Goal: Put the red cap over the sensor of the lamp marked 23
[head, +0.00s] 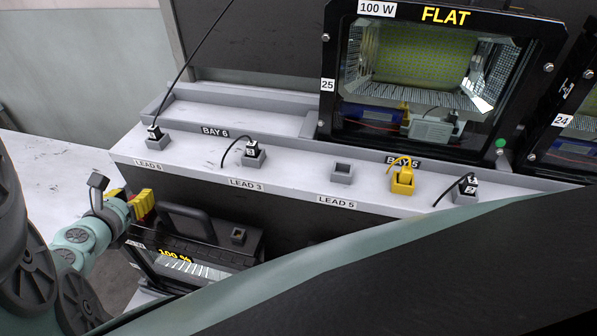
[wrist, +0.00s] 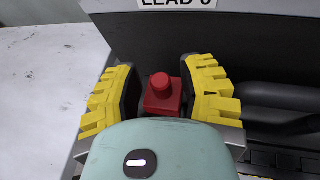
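The red cap (wrist: 162,97) sits between the yellow fingers of my gripper (wrist: 160,92), a square base with a round knob on top. My gripper is shut on it. In the head view my gripper (head: 142,204) is at the lower left, with some red beside its yellow fingers. A black lamp (head: 215,250) with a carrying handle stands low in front of the bench, just right of my gripper. A small square sensor (head: 238,235) sits bare on its top. Its white side tag is too small to read, so I cannot confirm 23.
The bench (head: 285,185) has lead sockets, cables and a yellow plug (head: 403,181) along its front. Lamp 25 (head: 420,75) stands on the bench and lamp 24 (head: 575,130) at the right. The lamp handle (wrist: 280,95) is close to my gripper's right.

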